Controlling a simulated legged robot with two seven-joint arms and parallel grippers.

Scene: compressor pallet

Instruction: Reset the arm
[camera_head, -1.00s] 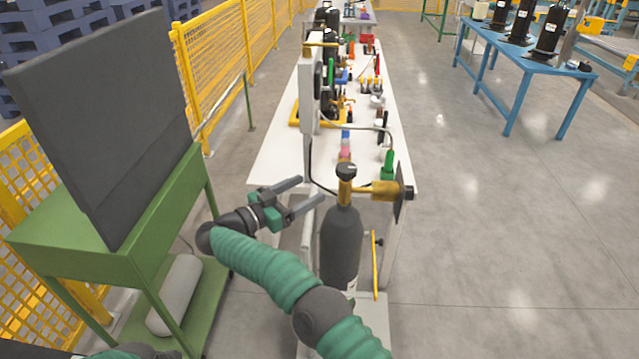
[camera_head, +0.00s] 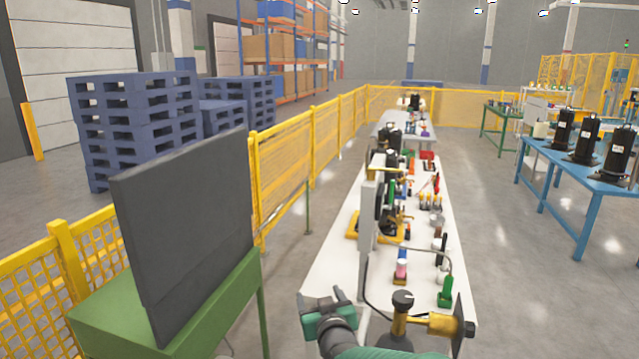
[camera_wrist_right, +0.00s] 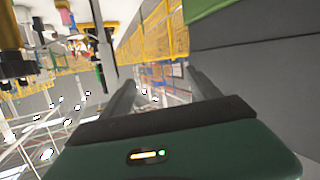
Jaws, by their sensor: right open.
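My right gripper (camera_head: 328,299) shows at the bottom of the head view, its green and dark body pointing forward. It is just left of the brass valve (camera_head: 403,313) on top of the black cylinder, apart from it. In the right wrist view, the two fingers of this gripper (camera_wrist_right: 160,95) are spread, with nothing between them. The green sleeve of my right arm shows at the bottom edge of the head view. My left gripper is not in view.
A white table (camera_head: 333,262) with tools and small parts runs ahead. A green cart (camera_head: 235,310) with a dark panel (camera_head: 190,240) stands at left. A yellow fence (camera_head: 285,170) runs behind it. A blue table (camera_head: 590,195) with black cylinders stands at right.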

